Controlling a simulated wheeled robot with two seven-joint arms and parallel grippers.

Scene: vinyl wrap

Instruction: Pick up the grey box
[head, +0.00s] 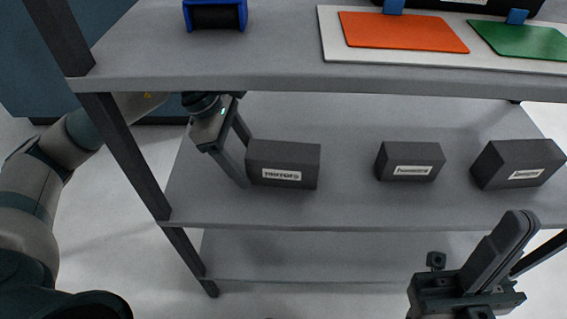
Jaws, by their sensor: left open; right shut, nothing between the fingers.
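Three dark grey boxes with white labels stand in a row on the middle shelf. The left grey box (283,164) has my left gripper (243,165) at its left end. That gripper is open, its fingers pointing down; one finger is in front near the box's left edge and the other is behind. I cannot tell whether they touch the box. The middle grey box (409,161) and the right grey box (518,164) stand apart from it. My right gripper (520,226) is shut and empty, low at the right in front of the shelf.
The upper shelf (200,70) overhangs the boxes and carries a blue-framed black item (215,15), an orange sheet (402,31) and a green sheet (524,40). A dark shelf post (124,155) stands beside my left arm. The middle shelf (345,205) is bare in front of the boxes.

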